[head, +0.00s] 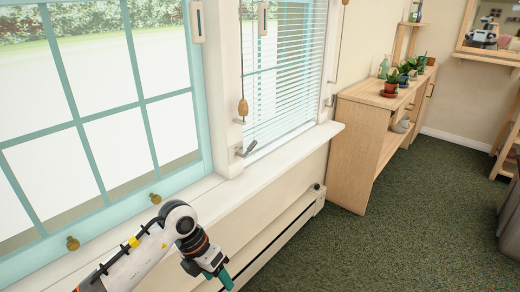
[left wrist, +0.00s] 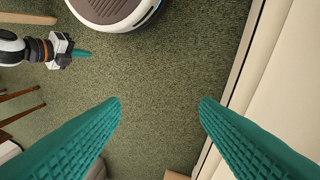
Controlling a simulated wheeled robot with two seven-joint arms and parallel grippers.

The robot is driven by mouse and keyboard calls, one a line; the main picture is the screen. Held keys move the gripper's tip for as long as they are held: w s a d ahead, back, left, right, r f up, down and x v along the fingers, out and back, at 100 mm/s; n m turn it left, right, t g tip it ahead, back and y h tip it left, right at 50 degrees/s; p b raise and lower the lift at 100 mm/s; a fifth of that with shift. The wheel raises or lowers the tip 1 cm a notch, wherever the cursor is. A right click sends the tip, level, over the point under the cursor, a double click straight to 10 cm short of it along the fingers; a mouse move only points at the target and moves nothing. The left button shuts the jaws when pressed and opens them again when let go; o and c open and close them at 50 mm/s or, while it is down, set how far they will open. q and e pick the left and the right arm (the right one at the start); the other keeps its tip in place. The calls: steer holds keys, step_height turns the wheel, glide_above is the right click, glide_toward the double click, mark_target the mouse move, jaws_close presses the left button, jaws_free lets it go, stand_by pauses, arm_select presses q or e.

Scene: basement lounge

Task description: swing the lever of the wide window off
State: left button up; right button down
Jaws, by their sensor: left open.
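The wide window (head: 130,95) has a teal frame with several panes and fills the left of the head view. A pale plate with a dark upright bar (head: 197,20) sits high at its right edge; I cannot tell if this is its lever. Two brass knobs, one (head: 155,198) nearer the right, sit on its bottom rail. My left gripper (head: 222,277) is below the sill, pointing down and apart from the window. In the left wrist view its teal fingers (left wrist: 159,102) are spread, with only carpet between them. My right gripper (left wrist: 75,53) shows small there; its jaw state is unclear.
A white sill (head: 270,155) juts out above a long wall heater (head: 265,245). A narrower window with blinds (head: 290,70) has a grey crank (head: 246,149) and a hanging wooden cord pull (head: 243,107). A wooden cabinet (head: 350,150) stands beyond. Carpet (head: 370,250) at right is open.

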arm_select(q)
steer(key=s+d+r+n+t+h, duration=0.1)
steer(key=d+r+n+t+h, duration=0.15)
steer(key=d+h, duration=0.4)
steer(key=s+d+r+n+t+h, duration=0.1)
steer(key=d+r+n+h, duration=0.25)
steer(key=d+h, duration=0.3)
steer(key=w+a+n+t, duration=0.4)
steer(key=a+n+t, duration=0.1)
steer(key=n+t, duration=0.45)
steer(key=a+f+n+t+y, duration=0.4)
steer(key=a+f+n+y, duration=0.85)
steer(key=n, duration=0.45)
steer(key=s+a+f+n+g+y, duration=0.2)
steer(key=s+a+f+g, duration=0.15)
steer(key=f, duration=0.25)
steer(key=s+a+f+n+g+y, duration=0.2)
steer(key=s+f+n+y, duration=0.1)
steer(key=s+f, duration=0.15)
steer(key=s+f+n+g, duration=0.1)
steer(key=s+f+g, duration=0.3)
steer(key=s, duration=0.4)
steer(key=s+a+f+n+g, duration=0.1)
steer(key=s+f+n+g, duration=0.1)
steer(key=s+f+g, duration=0.2)
steer(key=s+f+h, duration=0.1)
steer(key=s+f, duration=0.2)
steer(key=s, duration=0.2)
steer(key=shift+s+a+f, duration=0.2)
steer(key=shift+s, duration=0.05)
